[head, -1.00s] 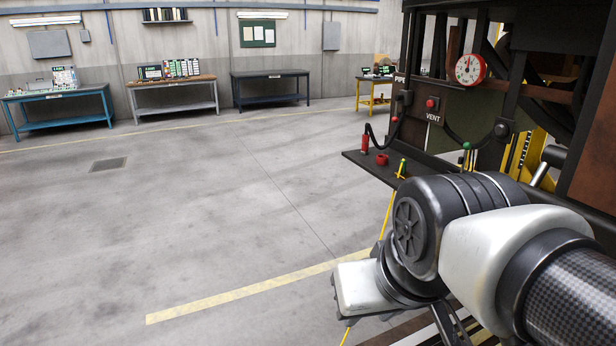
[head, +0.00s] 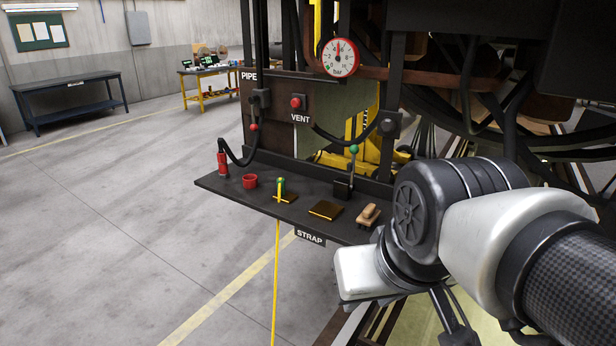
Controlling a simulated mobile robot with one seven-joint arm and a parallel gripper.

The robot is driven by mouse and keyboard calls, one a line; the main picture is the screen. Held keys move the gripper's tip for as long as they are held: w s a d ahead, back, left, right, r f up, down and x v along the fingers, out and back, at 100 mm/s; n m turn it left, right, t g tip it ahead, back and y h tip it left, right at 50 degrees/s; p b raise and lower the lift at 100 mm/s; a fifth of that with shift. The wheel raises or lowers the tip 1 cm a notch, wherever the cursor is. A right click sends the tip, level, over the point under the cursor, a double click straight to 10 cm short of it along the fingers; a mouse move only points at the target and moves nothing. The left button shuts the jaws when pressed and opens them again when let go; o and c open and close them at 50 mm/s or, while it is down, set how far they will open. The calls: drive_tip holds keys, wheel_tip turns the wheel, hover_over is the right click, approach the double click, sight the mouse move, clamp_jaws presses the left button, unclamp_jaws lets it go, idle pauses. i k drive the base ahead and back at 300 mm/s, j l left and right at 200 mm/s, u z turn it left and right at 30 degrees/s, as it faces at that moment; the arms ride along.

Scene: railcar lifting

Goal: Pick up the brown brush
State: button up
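The brown brush (head: 368,214), a small tan wooden piece with a raised grip, lies near the right end of the dark shelf (head: 225,188), above the STRAP label. My arm crosses the right side of the picture, its wrist just right of the brush and nearer to me. Only dark parts of my gripper (head: 452,318) show at the bottom edge, below and right of the brush. Its fingertips are not clearly visible. The brush is apart from my gripper.
A gauge (head: 340,57) hangs above. Floor at left is clear.

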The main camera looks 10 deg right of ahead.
sight(368, 218)
drive_tip(key=i+l+z, duration=0.2)
drive_tip(key=i+z, duration=0.7)
drive_tip(key=i+u, duration=0.15)
drive_tip(key=i+l, duration=0.05)
